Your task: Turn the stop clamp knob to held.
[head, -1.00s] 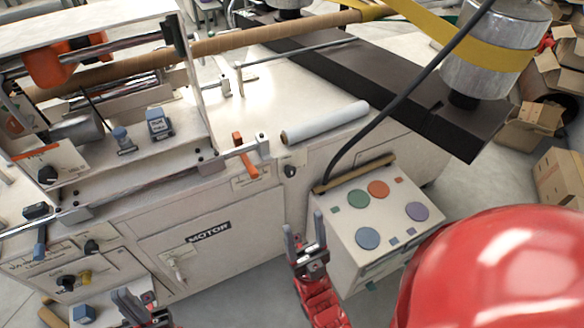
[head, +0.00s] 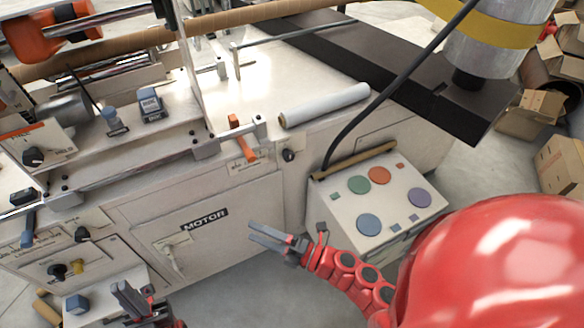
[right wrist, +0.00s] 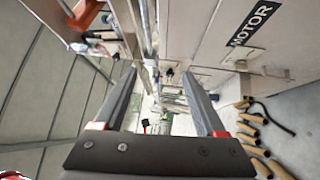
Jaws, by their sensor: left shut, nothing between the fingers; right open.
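One knob (head: 289,155) is on the cabinet front near an orange lever (head: 243,138). Another knob (head: 33,157) is on a white plate at the left, and a third knob (head: 82,234) is on the lower left panel. My right gripper (head: 252,234) is open and empty, in front of the MOTOR door. Its two fingers also show apart in the right wrist view (right wrist: 163,90). My left gripper (head: 122,289) is shut and empty at the lower left.
A control box (head: 385,207) with coloured round buttons stands right of my right gripper. The MOTOR door (head: 225,240) has a handle (head: 172,255). A white roll (head: 325,105) lies on the machine top.

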